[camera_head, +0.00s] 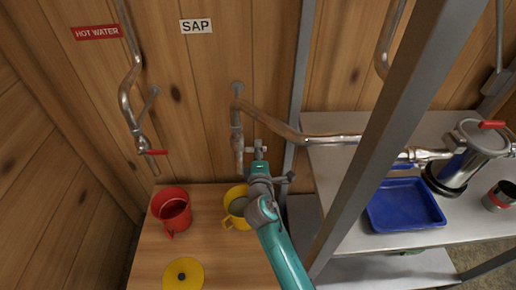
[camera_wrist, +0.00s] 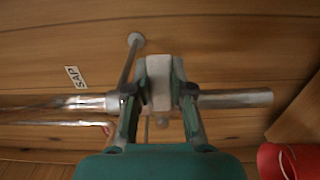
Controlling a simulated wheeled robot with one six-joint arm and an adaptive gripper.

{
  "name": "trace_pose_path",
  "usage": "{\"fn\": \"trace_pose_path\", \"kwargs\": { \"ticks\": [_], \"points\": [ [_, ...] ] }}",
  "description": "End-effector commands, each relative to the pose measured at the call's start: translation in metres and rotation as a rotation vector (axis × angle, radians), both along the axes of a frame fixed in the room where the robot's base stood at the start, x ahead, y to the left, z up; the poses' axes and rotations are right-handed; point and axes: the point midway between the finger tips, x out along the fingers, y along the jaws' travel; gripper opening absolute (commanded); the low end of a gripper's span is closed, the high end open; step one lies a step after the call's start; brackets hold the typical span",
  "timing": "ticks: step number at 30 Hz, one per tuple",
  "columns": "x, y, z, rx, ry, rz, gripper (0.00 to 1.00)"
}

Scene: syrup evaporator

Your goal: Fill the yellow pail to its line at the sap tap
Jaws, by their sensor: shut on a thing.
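The yellow pail (camera_head: 229,221) stands on the wooden bench under the sap tap's spout (camera_head: 238,150). My arm covers part of the pail. A greyish area shows inside it, but I cannot tell the liquid level or see a line. My gripper (camera_wrist: 159,88) is shut on the pale handle (camera_wrist: 158,72) of the sap tap, with a finger on each side. The metal tap pipe (camera_wrist: 235,98) runs behind the fingers. In the head view my gripper (camera_head: 259,164) is at the handle, just right of the spout. I cannot see whether sap is flowing.
A red pail (camera_head: 172,211) stands left of the yellow one. A yellow disc with a dark centre (camera_head: 183,274) lies in front. The hot water tap (camera_head: 150,152) hangs at the left. A metal post (camera_head: 375,150), blue tray (camera_head: 403,207) and metal canister (camera_head: 464,165) are at the right.

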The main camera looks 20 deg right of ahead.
Motion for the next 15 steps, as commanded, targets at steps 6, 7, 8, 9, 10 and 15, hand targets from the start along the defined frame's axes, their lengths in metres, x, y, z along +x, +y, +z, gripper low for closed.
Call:
{"fn": "trace_pose_path", "kwargs": {
  "ticks": [6,7,8,9,10,15],
  "points": [
    [-0.0004,-0.0001,-0.0025,0.014,-0.001,0.000,0.00],
    [-0.0004,-0.0001,-0.0025,0.014,-0.001,0.000,0.00],
    [-0.0004,-0.0001,-0.0026,0.014,-0.001,0.000,0.00],
    [-0.0004,-0.0001,-0.0026,0.014,-0.001,0.000,0.00],
    [-0.0004,-0.0001,-0.0027,0.014,-0.001,0.000,0.00],
    [-0.0005,0.0000,-0.0029,0.015,-0.001,0.000,0.31]
  ]
}}
